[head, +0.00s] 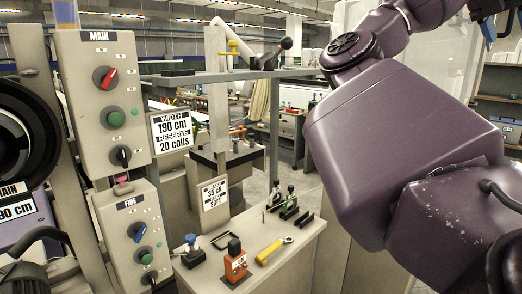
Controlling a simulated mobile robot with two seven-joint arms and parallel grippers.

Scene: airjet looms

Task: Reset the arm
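A large purple arm (400,130), which appears to be mine, fills the right side of the head view. It is bent, with a dark joint cap near its upper left. A pale lever arm with a black ball knob (286,43) sits on a grey rail (225,76) at the upper middle. I cannot tell whether the task's arm is this lever or the purple arm.
A beige bench top (275,225) holds an orange block (235,265), a yellow wrench (272,250) and small clamps. An aisle (307,184) lies behind the bench.

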